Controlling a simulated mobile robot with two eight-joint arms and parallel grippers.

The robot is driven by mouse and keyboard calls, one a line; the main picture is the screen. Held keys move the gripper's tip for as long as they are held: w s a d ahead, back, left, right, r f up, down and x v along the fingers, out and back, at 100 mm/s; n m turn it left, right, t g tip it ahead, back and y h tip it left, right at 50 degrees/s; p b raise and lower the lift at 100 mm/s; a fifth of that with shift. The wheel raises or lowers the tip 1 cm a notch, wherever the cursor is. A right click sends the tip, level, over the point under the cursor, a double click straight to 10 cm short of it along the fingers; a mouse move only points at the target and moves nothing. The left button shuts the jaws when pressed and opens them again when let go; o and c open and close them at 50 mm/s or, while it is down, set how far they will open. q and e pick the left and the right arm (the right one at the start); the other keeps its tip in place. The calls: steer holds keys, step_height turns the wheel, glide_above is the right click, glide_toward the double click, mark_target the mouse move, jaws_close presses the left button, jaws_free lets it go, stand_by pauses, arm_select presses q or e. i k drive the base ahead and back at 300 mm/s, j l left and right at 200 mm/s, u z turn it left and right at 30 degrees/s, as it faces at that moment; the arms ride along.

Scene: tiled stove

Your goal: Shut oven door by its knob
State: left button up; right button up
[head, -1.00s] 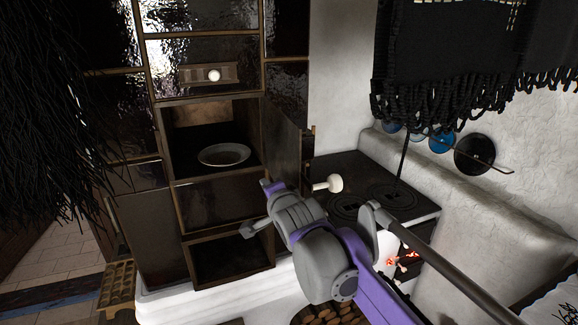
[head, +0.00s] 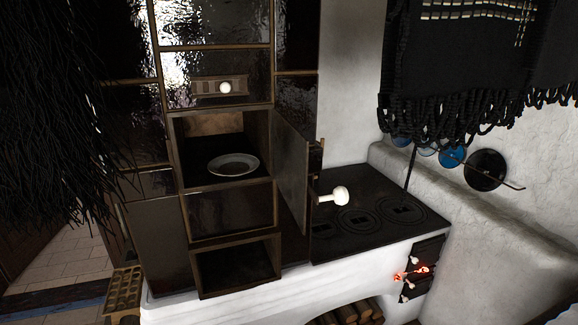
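The oven door (head: 292,172) stands open, swung out to the right of the oven opening. Its white round knob (head: 340,195) sticks out from the door's right face, above the black stovetop. The open oven compartment (head: 206,124) holds a pale plate (head: 234,164). Neither of my grippers shows in the head view now, so whether they are open or shut is not shown.
The black stovetop (head: 425,234) with round plates lies right of the door. A closed panel with a white knob (head: 226,88) is above the oven, and an open dark niche (head: 238,268) is below. Black fringed cloth (head: 450,60) hangs at upper right.

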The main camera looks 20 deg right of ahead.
mark_target(291, 147)
steer(key=i+l+u, duration=0.1)
steer(key=l, duration=0.25)
steer(key=i+l+u, duration=0.1)
steer(key=l, duration=0.25)
steer(key=i+l, duration=0.2)
steer(key=l, duration=0.15)
steer(key=i+l+u, duration=0.15)
steer(key=l, duration=0.25)
steer(key=i+l+u, duration=0.1)
steer(key=l, duration=0.25)
